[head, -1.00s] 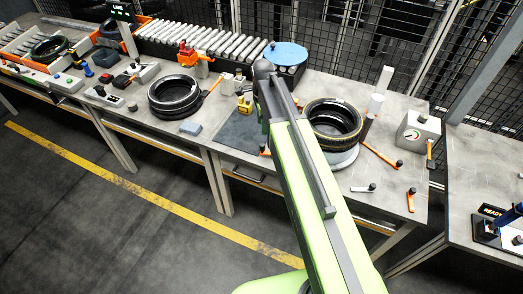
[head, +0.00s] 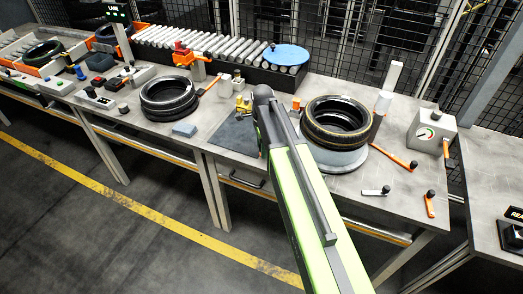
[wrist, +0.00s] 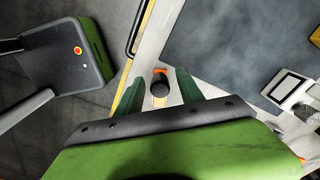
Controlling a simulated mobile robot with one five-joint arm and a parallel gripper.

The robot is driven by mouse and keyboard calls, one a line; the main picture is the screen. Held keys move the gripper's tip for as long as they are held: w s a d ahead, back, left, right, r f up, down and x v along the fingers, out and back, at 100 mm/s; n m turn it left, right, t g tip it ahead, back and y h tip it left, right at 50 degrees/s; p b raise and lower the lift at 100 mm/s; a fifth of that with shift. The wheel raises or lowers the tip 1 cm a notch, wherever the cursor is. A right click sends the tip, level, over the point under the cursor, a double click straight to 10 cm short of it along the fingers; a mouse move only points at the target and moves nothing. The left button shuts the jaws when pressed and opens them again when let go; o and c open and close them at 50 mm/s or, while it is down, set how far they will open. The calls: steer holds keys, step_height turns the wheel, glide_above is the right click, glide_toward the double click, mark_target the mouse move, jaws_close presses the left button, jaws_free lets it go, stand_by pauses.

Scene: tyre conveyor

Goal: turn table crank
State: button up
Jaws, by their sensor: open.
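In the wrist view, a round black knob (wrist: 160,86) with a bit of orange (wrist: 161,71) behind it lies between the fingers of my gripper (wrist: 160,92). The green fingers are open, one on each side of the knob, and I cannot tell whether either touches it. This looks like a crank handle, near the table's front edge. In the head view my arm hides the gripper and this knob. A black tyre (head: 336,122) lies on a round grey turntable (head: 345,160) just right of my arm.
Another tyre (head: 168,98) lies left on the worktable. Orange levers (head: 395,157) (head: 430,204) and a gauge box (head: 431,130) stand on the right. A dark mat (head: 233,137) lies left of my arm. The floor in front is clear.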

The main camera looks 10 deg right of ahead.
jaws_close()
stand_by(0.3)
